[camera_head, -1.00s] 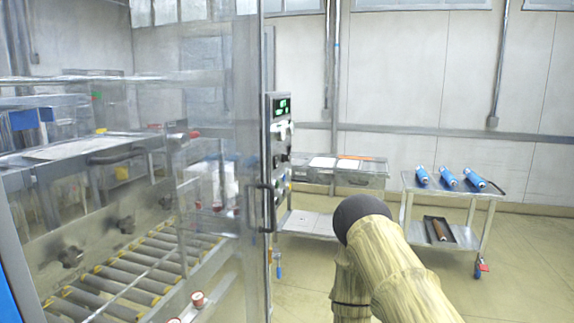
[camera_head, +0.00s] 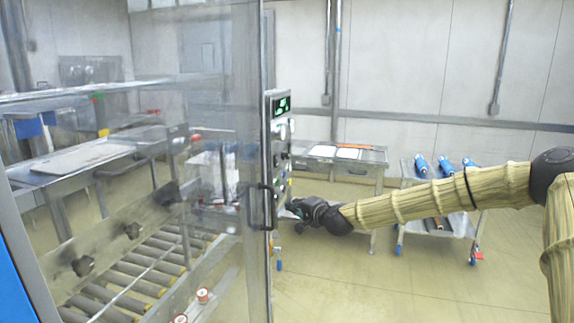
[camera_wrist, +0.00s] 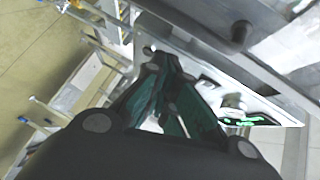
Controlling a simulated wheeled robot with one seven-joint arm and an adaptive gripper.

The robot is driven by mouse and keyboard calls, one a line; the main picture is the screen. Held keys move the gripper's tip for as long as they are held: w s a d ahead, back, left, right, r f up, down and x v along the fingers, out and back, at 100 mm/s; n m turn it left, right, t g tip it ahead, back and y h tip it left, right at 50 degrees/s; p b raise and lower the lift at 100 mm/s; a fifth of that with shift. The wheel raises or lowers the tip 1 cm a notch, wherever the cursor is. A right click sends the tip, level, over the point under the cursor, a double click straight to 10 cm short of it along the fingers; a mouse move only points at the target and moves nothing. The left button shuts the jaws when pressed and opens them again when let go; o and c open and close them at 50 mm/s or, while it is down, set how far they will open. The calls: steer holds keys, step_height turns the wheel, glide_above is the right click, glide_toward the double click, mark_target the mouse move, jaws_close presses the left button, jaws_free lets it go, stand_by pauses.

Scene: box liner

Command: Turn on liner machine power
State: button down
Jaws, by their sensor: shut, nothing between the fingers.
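The liner machine (camera_head: 110,200) fills the left of the head view behind a clear door. Its narrow control panel (camera_head: 281,135) stands upright on the machine's right edge, with a green lit display (camera_head: 282,105) at the top and knobs below. In the wrist view the panel (camera_wrist: 265,112) with its green display lies right of the fingers, seen tilted. My gripper (camera_head: 297,208) is shut and empty, just right of the panel's lower part, below the knobs. In the wrist view its fingers (camera_wrist: 152,60) reach toward the panel edge. I cannot tell whether they touch it. The power control is not clearly distinguishable.
A black door handle (camera_head: 262,205) sits left of the panel. A steel table (camera_head: 370,165) with papers stands behind. A cart (camera_head: 405,200) with several blue tools stands at right, behind my arm. The floor in front is clear.

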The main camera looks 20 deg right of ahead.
mark_target(276, 161)
steer(key=w+d+r+m+t, duration=0.1)
steer(key=w+d+r, duration=0.1)
steer(key=d+r, duration=0.5)
step_height(276, 161, up, 3)
steer(key=shift+w+r+m+t+h, duration=0.15)
steer(key=shift+m+t+h, duration=0.25)
steer(key=shift+w+a+p, duration=0.1)
steer(key=shift+p, duration=0.25)
steer(key=a+p+x, duration=0.1)
steer(key=p+x, duration=0.2)
steer(key=x, duration=0.3)
steer(key=a+p+x, duration=0.1)
steer(key=p+x, duration=0.1)
steer(key=x, duration=0.4)
steer(key=shift+a+p, duration=0.4)
steer(key=shift+w, duration=0.1)
steer(key=shift+a+f+b, duration=0.1)
steer(key=shift+f+b, duration=0.2)
